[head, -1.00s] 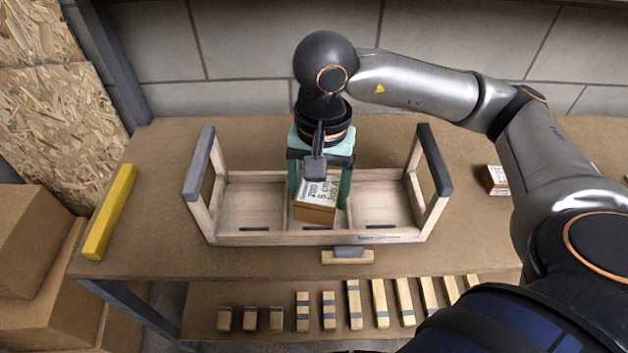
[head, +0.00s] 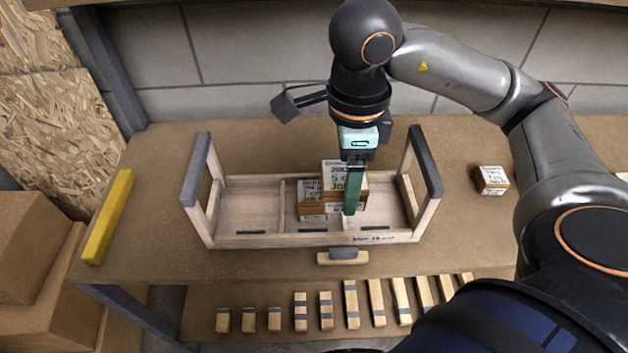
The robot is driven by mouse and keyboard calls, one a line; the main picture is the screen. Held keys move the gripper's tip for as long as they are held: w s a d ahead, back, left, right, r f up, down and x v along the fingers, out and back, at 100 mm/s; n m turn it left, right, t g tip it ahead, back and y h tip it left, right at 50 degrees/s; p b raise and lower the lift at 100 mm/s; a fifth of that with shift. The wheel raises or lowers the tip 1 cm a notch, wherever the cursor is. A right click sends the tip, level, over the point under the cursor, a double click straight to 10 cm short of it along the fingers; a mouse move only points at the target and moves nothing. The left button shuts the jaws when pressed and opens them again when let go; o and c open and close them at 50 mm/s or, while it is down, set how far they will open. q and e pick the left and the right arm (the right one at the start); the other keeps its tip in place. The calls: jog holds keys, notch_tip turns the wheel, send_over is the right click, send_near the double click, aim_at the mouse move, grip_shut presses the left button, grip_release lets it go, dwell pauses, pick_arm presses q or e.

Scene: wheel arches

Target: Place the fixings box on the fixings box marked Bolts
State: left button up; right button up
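My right gripper (head: 352,190), with green fingers, is over the wooden carrier (head: 250,238), turned so that one finger is at the front. It is shut on a brown fixings box (head: 329,170) with a white printed label, partly hidden by the front finger. Another labelled box (head: 311,208) stands in the carrier's middle compartment, below and slightly left of the held one. The held box overlaps it in this view; I cannot tell whether they touch. The words on the lower box are too small or covered to read. My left gripper is not in view.
Another small labelled box (head: 491,181) sits on the bench (head: 160,170) right of the carrier. A yellow bar (head: 108,218) lies at the left. A wooden block with a grey top (head: 343,257) is at the front edge. Several wood pieces lie on the lower shelf.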

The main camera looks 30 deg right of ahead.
jog(key=w+d+f, duration=0.1)
jog(key=w+f, duration=0.2)
jog(key=w, duration=0.4)
send_near(315, 190)
jog(key=shift+s+a+f+p, duration=0.1)
jog(key=shift+s+f+p, duration=0.25)
jog(key=shift+s+f, duration=0.35)
jog(key=shift+w+f, duration=0.35)
jog(key=shift+f, duration=0.1)
jog(key=shift+w+f+p, duration=0.15)
jog(key=shift+f, duration=0.8)
jog(key=shift+w+f+p, duration=0.15)
jog(key=shift+f, duration=0.75)
jog(key=shift+f, duration=0.2)
jog(key=o, duration=1.5)
jog(key=shift+c, duration=0.2)
